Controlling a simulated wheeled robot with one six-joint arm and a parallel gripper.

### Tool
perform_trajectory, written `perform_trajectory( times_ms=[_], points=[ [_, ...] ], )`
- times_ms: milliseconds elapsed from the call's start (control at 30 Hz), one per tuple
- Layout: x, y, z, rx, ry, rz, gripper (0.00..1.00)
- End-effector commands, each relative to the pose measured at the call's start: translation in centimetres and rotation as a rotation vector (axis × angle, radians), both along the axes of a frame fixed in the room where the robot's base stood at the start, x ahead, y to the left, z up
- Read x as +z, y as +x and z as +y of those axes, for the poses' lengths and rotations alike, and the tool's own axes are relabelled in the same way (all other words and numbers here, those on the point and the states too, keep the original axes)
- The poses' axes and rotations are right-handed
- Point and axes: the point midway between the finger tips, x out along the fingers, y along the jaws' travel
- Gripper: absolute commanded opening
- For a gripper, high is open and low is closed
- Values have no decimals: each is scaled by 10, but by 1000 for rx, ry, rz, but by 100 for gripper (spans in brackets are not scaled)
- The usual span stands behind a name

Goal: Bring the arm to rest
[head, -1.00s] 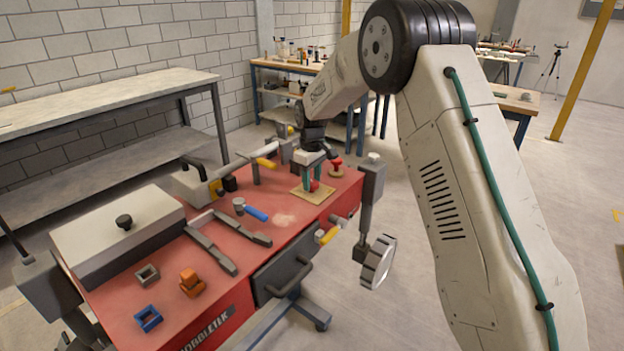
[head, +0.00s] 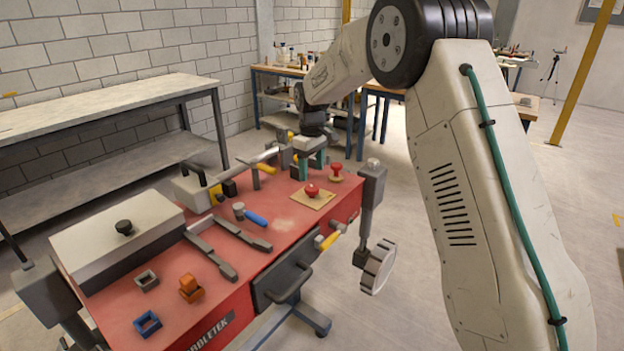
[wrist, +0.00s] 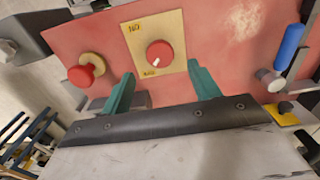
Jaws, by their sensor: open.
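My gripper (head: 312,163) is above the far right part of the red bench top (head: 215,280), with its teal fingers apart and nothing between them. A red knob (head: 312,189) on a tan plate (head: 315,204) sits in front of and below the fingers. In the wrist view the open fingers (wrist: 164,80) are on either side of and below the red knob (wrist: 159,54), clear of it. A second red knob (head: 336,169) on a round tan base stands to the right. It also shows in the wrist view (wrist: 84,76).
A blue-handled tool (head: 252,217), grey bars (head: 212,252), a lidded box (head: 120,240), and orange (head: 191,288) and blue (head: 147,323) blocks are on the bench. A post with a round handwheel (head: 377,267) stands at its right edge. Open floor lies beyond the arm.

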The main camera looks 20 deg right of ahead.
Motion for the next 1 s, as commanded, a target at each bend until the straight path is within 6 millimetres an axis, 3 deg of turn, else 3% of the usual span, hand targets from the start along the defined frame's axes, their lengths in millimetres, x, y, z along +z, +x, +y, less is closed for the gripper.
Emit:
perform_trajectory(
  times_ms=[200, 633, 767, 1000],
  points=[
    [19, 0, 0, 0, 0, 0, 61],
    [17, -3, 0, -56, -1, 13, 61],
    [-1, -40, -2, -148, -12, 95, 61],
    [37, -133, -9, -308, -31, 152, 61]
  ],
)
